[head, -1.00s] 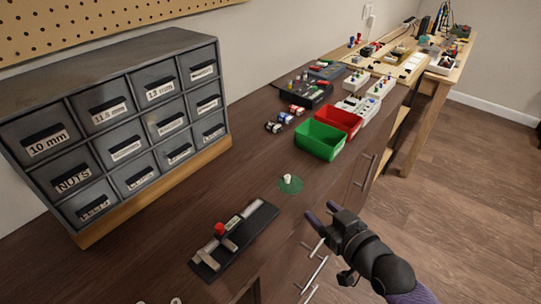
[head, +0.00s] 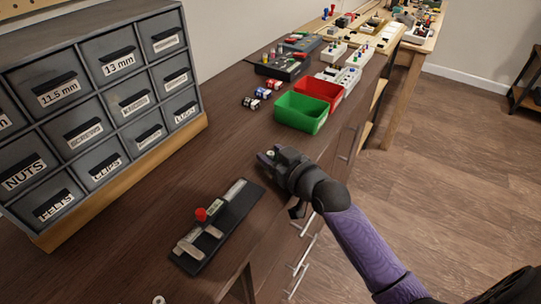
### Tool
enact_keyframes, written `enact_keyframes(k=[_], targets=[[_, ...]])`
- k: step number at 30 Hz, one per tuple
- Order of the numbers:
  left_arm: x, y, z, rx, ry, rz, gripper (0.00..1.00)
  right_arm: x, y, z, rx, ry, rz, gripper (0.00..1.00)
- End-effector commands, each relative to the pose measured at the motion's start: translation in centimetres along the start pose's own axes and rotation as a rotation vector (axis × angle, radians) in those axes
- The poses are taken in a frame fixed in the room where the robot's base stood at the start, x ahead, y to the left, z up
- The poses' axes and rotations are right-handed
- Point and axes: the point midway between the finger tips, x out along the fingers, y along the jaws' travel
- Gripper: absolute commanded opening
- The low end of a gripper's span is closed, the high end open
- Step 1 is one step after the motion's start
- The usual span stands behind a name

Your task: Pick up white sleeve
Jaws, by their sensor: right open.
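The white sleeve stood on a small green round mat on the bench top in the earlier view. Now my right gripper (head: 272,158) covers that spot, and the mat is hidden. A small pale patch shows at the fingertips, but I cannot tell for certain that it is the sleeve. The right gripper is open, low over the bench near its front edge, reaching in from the lower right. I cannot tell whether its fingers touch the sleeve. My left gripper is not in view.
A black fixture with a red knob (head: 201,214) lies left of the gripper. Green (head: 302,120) and red (head: 334,92) bins stand behind it. A grey drawer cabinet (head: 95,100) fills the left. Drawer handles (head: 303,256) stick out from the bench front.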

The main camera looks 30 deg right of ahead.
Motion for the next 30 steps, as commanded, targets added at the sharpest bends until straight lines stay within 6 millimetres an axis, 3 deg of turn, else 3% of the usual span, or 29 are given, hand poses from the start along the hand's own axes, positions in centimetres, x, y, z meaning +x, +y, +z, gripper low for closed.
enact_keyframes(k=[1,6,7,21,26,28,30], targets=[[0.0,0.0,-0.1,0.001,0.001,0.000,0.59,0.0,0.0,0.0,0.000,0.000,0.000,0.38],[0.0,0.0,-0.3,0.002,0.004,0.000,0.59,0.0,0.0,0.0,0.000,0.000,0.000,0.02],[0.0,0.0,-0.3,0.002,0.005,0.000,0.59,0.0,0.0,0.0,0.000,0.000,0.000,0.00],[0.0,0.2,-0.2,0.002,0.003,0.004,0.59,0.0,0.0,0.0,0.000,-0.001,0.000,0.00],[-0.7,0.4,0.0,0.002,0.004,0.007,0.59,-0.2,0.0,-1.0,-0.001,0.002,-0.001,0.00],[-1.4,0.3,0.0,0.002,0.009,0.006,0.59,-0.4,0.0,-2.0,-0.002,0.003,-0.001,0.00],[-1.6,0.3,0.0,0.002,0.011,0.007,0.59,-1.5,0.0,-1.4,-0.001,-0.002,0.000,0.00]])
